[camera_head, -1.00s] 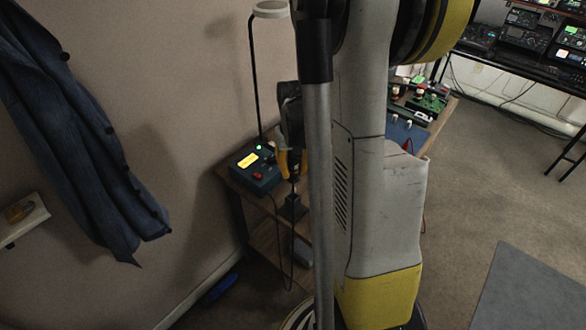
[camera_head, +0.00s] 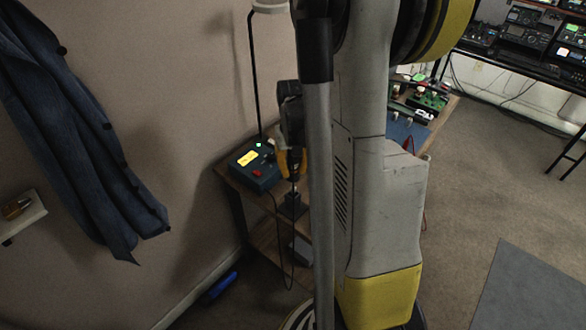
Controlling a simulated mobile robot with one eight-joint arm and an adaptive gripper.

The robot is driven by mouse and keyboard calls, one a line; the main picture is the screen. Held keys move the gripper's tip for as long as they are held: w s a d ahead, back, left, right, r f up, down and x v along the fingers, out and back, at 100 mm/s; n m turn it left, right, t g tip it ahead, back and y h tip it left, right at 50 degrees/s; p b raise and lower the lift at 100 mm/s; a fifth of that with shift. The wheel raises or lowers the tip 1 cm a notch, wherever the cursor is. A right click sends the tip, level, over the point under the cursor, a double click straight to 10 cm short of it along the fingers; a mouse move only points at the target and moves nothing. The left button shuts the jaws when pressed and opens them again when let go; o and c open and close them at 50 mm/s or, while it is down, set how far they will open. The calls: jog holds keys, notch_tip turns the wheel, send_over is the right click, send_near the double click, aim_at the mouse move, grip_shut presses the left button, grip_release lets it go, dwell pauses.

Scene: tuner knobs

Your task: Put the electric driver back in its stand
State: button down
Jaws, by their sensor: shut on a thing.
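My gripper (camera_head: 290,156) hangs down over the front left corner of the workbench, partly hidden behind my own arm. It is shut on the electric driver (camera_head: 293,168), a small dark and yellow upright shape whose outline I cannot fully separate from the fingers. Directly below is a small dark block, which looks like the stand (camera_head: 293,205), at the bench's front edge. A thin dark part reaches down from the driver towards the block. I cannot tell whether it is in the block, touching it or just above it.
A dark teal station (camera_head: 256,178) with a lit yellow display stands just left of the gripper, with a cable hanging down. A lamp pole (camera_head: 255,90) rises behind it. Circuit boards (camera_head: 430,100) and a blue mat (camera_head: 405,132) lie farther right on the bench.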

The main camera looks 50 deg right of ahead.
aim_at(293, 187)
jog(key=shift+f+b, duration=3.1)
jog(key=shift+f, duration=0.65)
jog(key=c, duration=1.2)
grip_release()
jog(key=r, duration=1.2)
jog(key=shift+s+a, duration=0.15)
jog(key=shift+s, duration=0.15)
jog(key=s+a+r+n+t, duration=0.2)
jog(key=a+n+t, duration=0.1)
jog(key=a, duration=0.9)
jog(key=s+a+r+n+t, duration=0.2)
jog(key=s+a+r+t, duration=0.1)
jog(key=a, duration=1)
jog(key=shift+n+t, duration=0.3)
jog(key=shift+n, duration=0.1)
